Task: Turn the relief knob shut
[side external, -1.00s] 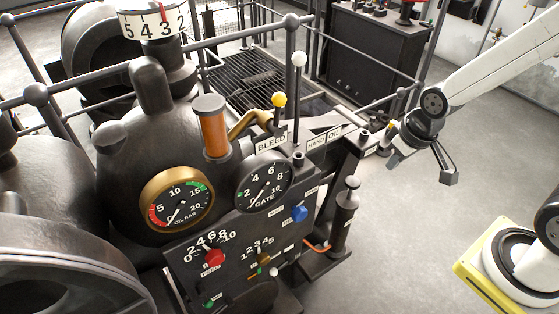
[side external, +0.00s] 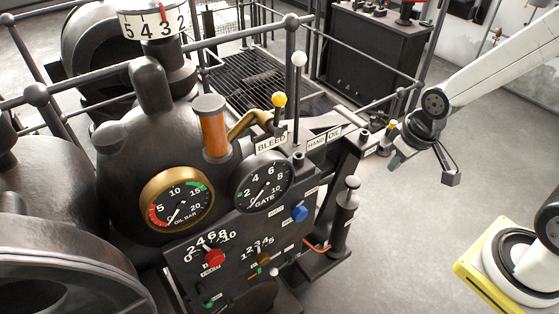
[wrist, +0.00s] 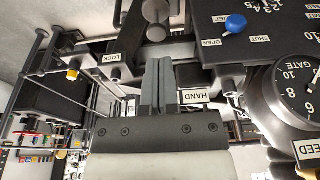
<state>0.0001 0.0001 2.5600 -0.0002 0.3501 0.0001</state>
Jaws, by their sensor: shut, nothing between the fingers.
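The relief knob is the blue knob (side external: 299,213) on the right part of the dark sloping panel, partly labelled in view. In the wrist view the blue knob (wrist: 236,23) is at the upper right, with an OPEN label to its left and a SHUT label to its right. My gripper (wrist: 157,62) is shut and empty, its two grey fingers together. In the side view my gripper (side external: 396,163) hangs to the right of the panel, well apart from the knob and touching nothing that I can make out.
A black pump-like cylinder (side external: 343,215) stands between my gripper and the panel. A yellow-tipped lever (side external: 279,100) and a tall white-balled lever (side external: 299,59) rise behind the panel. A red knob (side external: 215,258) sits lower left. Grey floor (side external: 420,235) is open at right.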

